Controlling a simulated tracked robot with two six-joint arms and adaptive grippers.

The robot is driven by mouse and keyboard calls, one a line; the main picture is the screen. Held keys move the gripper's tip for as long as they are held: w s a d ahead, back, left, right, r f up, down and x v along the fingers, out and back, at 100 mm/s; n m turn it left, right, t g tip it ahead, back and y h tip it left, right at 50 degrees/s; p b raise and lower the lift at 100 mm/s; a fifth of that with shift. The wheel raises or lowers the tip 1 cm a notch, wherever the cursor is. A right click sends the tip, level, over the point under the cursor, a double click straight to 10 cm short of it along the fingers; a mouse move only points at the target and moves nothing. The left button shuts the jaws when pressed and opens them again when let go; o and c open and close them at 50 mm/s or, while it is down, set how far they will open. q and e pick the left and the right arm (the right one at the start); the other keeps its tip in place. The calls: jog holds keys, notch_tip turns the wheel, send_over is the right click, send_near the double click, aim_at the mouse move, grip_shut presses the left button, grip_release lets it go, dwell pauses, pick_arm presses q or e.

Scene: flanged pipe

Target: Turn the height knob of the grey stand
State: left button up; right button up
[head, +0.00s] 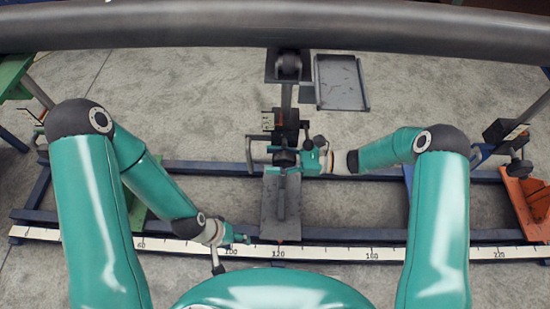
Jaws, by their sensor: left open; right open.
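The grey stand (281,215) is in the middle of the head view. Its base plate lies across the rails and its post rises to a roller under the pipe. A dark knob (284,157) with handle bars sits on the post, partly hidden by my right gripper. My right gripper (293,163) is open at the right side of the knob, its teal fingers close around or beside it; I cannot tell whether they touch. My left gripper (234,252) is open and empty, low over the front rail, left of the base plate and apart from the stand.
A large grey pipe (420,27) spans the top of the view. A grey tray (340,83) is behind the stand to the right. A scale strip (340,253) runs along the front rail. An orange stand (528,200) is at the right, a green one (12,75) at the left.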

jog(key=shift+c, duration=0.2)
grip_shut()
jog(key=shift+f+b, duration=0.1)
jog(key=shift+b, duration=0.2)
jog(key=y+b, duration=0.3)
jog(key=b, duration=0.2)
jog(key=shift+d+y, duration=0.15)
jog(key=shift+y, duration=0.15)
jog(key=shift+r+y+b, duration=0.25)
jog(key=shift+y+b, duration=0.1)
jog(key=shift+y, duration=0.05)
jog(key=shift+d+r+y, duration=0.15)
jog(key=shift+r+y, duration=0.15)
jog(key=shift+o, duration=0.2)
grip_release()
jog(key=shift+d, duration=0.1)
jog(key=v, duration=1.2)
